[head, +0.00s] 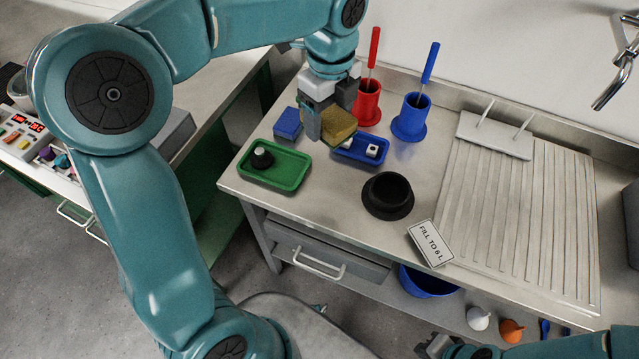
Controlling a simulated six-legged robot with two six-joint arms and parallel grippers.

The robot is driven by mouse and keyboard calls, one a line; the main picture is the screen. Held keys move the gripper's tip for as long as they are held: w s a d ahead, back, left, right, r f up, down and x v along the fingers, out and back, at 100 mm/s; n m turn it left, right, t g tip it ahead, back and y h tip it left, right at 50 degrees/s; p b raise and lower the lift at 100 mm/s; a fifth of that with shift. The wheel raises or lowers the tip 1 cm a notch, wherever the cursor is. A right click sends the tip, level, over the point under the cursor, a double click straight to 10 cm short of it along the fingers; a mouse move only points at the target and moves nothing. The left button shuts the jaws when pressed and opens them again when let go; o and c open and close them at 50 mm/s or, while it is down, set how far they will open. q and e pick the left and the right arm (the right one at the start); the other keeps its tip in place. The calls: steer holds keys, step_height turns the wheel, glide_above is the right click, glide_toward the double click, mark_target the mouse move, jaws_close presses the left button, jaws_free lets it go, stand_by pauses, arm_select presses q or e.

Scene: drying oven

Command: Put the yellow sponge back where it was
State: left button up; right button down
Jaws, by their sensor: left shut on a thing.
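The yellow sponge (341,122) is held in my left gripper (325,118), whose jaws are shut on it. It hangs above the back of the bench, over or just behind the blue tray (340,153); the exact height is hard to tell. A blue sponge-like block (288,124) lies on the bench to its left. My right gripper (436,346) is at the bottom edge, low in front of the bench and far from the sponge; its jaws are too small and cut off to read.
A green tray (291,180) holds a black knob-like item. Red (367,104) and blue (411,120) brush holders stand behind. A black round piece (388,192), a sign (431,243) and a ribbed drainboard (530,215) lie right. The bench front middle is clear.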

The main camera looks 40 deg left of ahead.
arm_select(q)
steer(key=b, duration=0.1)
glide_above(327, 187)
step_height(327, 187, down, 15)
steer(key=shift+r, duration=0.15)
steer(key=shift+f+b, duration=0.4)
steer(key=shift+f, duration=2.15)
steer(key=shift+f, duration=0.1)
steer(key=o, duration=1)
steer(key=shift+w, duration=0.1)
steer(key=shift+r, duration=0.25)
step_height(327, 187, up, 12)
steer(key=p, duration=0.1)
